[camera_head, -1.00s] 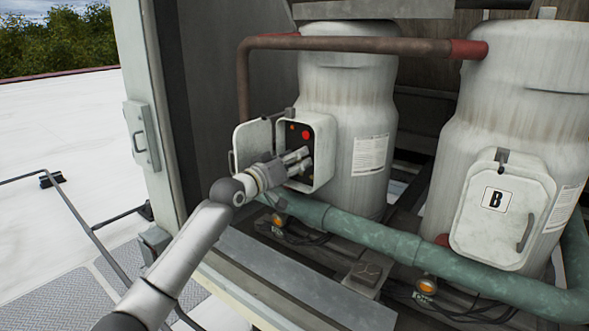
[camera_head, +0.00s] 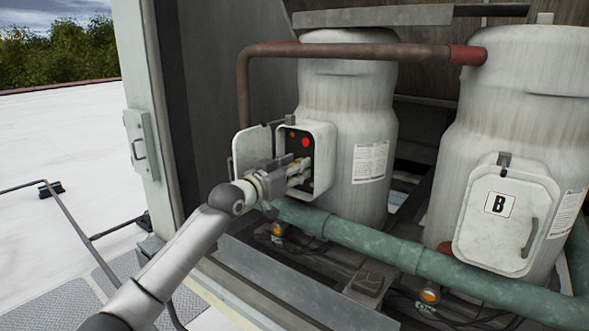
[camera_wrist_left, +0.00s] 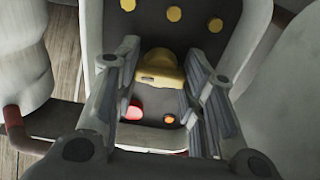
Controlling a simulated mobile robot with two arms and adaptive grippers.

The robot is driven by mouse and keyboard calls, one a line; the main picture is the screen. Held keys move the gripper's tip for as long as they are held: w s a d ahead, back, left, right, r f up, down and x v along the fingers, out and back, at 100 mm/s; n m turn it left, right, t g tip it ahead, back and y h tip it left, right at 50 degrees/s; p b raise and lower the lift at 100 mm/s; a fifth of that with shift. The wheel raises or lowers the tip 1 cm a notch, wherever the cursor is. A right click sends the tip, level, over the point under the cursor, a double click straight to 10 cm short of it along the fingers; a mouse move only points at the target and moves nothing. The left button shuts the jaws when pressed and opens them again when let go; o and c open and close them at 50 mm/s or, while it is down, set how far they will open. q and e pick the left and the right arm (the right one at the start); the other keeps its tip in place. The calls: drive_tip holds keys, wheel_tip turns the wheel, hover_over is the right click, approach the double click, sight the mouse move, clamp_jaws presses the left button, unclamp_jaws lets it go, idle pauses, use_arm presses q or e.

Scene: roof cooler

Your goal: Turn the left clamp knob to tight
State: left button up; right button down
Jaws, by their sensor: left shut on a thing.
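A yellow knob (camera_wrist_left: 162,70) sits on the dark panel (camera_wrist_left: 150,35) inside the open box in the left wrist view. My left gripper (camera_wrist_left: 163,62) has one finger on each side of it and is shut on it. In the head view the left gripper (camera_head: 300,166) reaches into the open white box (camera_head: 323,135) on the left tank, and its fingers hide most of the knob. I cannot read any tight mark. My right gripper is not in view.
The box's open door (camera_head: 246,150) stands left of the wrist. A green pipe (camera_head: 370,240) runs below the box, and a brown pipe (camera_head: 370,45) passes above. Tank B (camera_head: 530,90), with its closed cover (camera_head: 487,235), stands at right. Red (camera_wrist_left: 135,113) and orange (camera_wrist_left: 169,119) round parts sit near the knob.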

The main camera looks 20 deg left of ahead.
use_arm(q)
drive_tip(key=shift+f, duration=0.2)
drive_tip(key=o, duration=1)
drive_tip(key=shift+r, duration=0.1)
drive_tip(key=v, duration=1.2)
